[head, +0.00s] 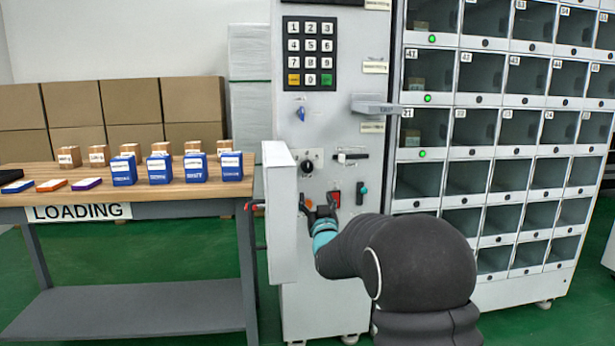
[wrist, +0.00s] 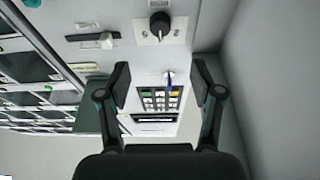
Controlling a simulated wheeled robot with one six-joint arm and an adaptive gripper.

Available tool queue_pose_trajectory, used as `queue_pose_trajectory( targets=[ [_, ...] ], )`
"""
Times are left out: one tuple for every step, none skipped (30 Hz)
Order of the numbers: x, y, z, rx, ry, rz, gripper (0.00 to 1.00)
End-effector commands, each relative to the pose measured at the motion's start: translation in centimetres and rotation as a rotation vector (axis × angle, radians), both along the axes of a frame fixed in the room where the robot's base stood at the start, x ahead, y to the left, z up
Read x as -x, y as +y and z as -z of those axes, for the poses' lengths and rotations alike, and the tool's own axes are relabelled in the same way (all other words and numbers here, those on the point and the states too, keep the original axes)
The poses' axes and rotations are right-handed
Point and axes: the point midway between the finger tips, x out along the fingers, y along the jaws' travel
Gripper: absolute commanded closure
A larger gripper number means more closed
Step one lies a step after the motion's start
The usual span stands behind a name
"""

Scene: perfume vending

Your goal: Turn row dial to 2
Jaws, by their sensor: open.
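The round black dial knob (head: 307,166) sits on a pale square plate on the front panel of the grey control cabinet. It also shows in the wrist view (wrist: 159,25), near the top of the picture and beyond the fingertips. My gripper (head: 319,207) is in front of the panel, below the dial in the head view.
An open cabinet door (head: 278,212) stands just left of my gripper. A slide lever (head: 352,156), a red button (head: 334,198), a keypad (head: 309,54) and a blue key (head: 301,112) are on the panel. Numbered lockers (head: 480,140) stand right; a loading table (head: 130,193) stands left.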

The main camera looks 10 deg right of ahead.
Motion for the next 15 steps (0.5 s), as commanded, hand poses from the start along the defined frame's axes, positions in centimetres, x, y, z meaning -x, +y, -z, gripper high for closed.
queue_pose_trajectory(
  targets=[
    [-0.6,0.0,0.7,0.0,-0.027,0.0,0.34],
    [-0.9,0.0,0.8,0.0,-0.044,0.0,0.34],
    [-1.1,0.0,1.0,0.0,-0.063,0.0,0.34],
    [-1.3,0.0,1.1,0.0,-0.074,0.0,0.34],
    [-1.4,0.0,1.1,0.0,-0.084,0.0,0.34],
    [-1.5,0.0,1.1,0.0,-0.093,0.0,0.34],
    [-1.6,0.0,1.0,0.0,-0.098,0.0,0.34],
    [-1.8,0.0,1.0,0.0,-0.101,0.0,0.34],
    [-2.0,0.0,0.9,0.0,-0.103,0.0,0.34],
    [-2.2,0.0,0.8,0.0,-0.104,0.0,0.34],
    [-2.5,0.0,0.6,0.0,-0.104,0.0,0.34],
    [-2.9,0.0,0.4,0.0,-0.104,0.0,0.34],
    [-3.3,0.0,0.2,0.0,-0.104,0.0,0.34],
    [-3.7,0.0,0.1,0.0,-0.104,0.0,0.34],
    [-4.3,0.0,-0.2,0.0,-0.103,0.001,0.34]
  ],
)
